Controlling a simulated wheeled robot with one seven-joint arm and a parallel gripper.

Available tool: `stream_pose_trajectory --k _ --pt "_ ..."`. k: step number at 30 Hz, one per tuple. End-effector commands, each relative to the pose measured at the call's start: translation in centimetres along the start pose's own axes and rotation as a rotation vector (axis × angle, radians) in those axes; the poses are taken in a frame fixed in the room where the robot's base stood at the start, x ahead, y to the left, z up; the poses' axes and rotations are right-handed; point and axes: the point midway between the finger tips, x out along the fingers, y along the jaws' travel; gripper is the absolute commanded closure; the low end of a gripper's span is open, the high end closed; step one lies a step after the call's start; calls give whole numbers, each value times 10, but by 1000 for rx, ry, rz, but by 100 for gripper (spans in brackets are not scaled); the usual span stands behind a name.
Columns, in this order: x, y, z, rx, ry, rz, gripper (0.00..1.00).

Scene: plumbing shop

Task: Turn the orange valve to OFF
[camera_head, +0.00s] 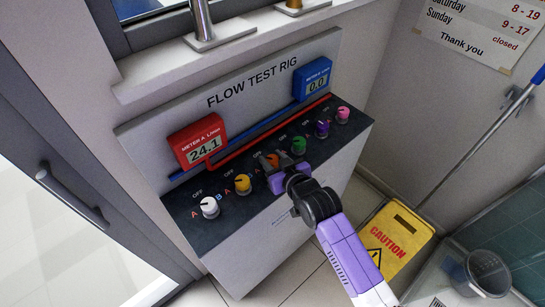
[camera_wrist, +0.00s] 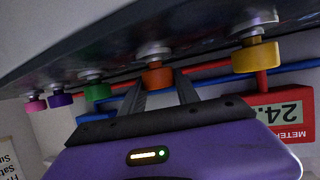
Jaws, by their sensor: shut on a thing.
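The orange valve (camera_head: 273,160) is a small round knob on the dark panel of the flow test rig, between the yellow and green knobs. My gripper (camera_head: 268,162) is at it and mostly hides it in the head view. In the wrist view the orange valve (camera_wrist: 157,77) sits between the two grey fingers of my gripper (camera_wrist: 165,90), which are shut on it. The valve's pointer direction cannot be made out. The red meter A (camera_head: 198,142) reads 24.1. The blue meter B (camera_head: 313,80) reads 0.0.
The yellow knob (camera_head: 242,183) and green knob (camera_head: 299,145) are close on either side. A white knob (camera_head: 209,207), purple knob (camera_head: 322,128) and pink knob (camera_head: 343,114) complete the row. A yellow caution sign (camera_head: 398,238) and a bucket (camera_head: 487,272) stand at right.

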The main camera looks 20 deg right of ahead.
Motion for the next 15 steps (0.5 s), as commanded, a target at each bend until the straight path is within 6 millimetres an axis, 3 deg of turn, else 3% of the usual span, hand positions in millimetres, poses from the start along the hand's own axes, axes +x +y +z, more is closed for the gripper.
stream_pose_trajectory --k 15 --pt "1 0 0 69 7 167 100"
